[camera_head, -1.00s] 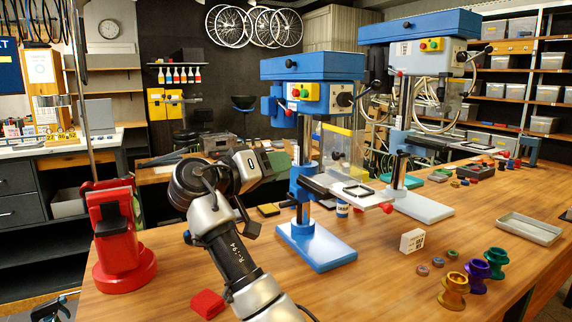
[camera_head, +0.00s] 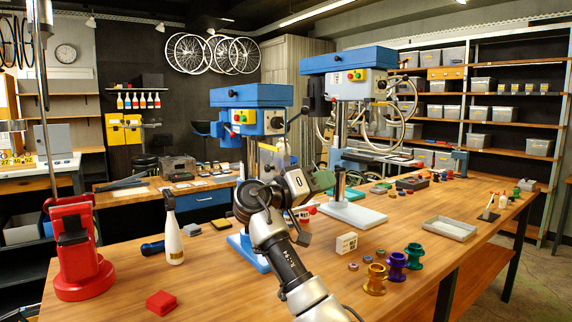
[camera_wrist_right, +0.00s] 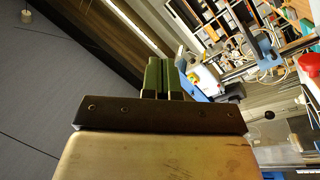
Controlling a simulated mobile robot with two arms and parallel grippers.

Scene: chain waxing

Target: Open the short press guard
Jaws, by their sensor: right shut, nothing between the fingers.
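The nearer blue drill press (camera_head: 252,97) stands on the bench, lower in the picture than the second drill press (camera_head: 347,62) behind it. A clear guard with a yellow top edge (camera_head: 272,149) hangs at the nearer press, partly hidden by my right arm. I cannot tell how far it is open. My right gripper (camera_head: 325,180), with green fingers, is shut and empty, in front of and to the right of that guard in the picture. Its fingers also show together in the right wrist view (camera_wrist_right: 162,78). I see no contact with the guard. My left gripper is not in view.
A red stand (camera_head: 76,250) is at the left of the bench, near a white bottle (camera_head: 173,240) and a red block (camera_head: 160,302). Gold, purple and green spools (camera_head: 375,280) and a small white box (camera_head: 346,243) lie right of my arm. A grey tray (camera_head: 445,228) is farther right.

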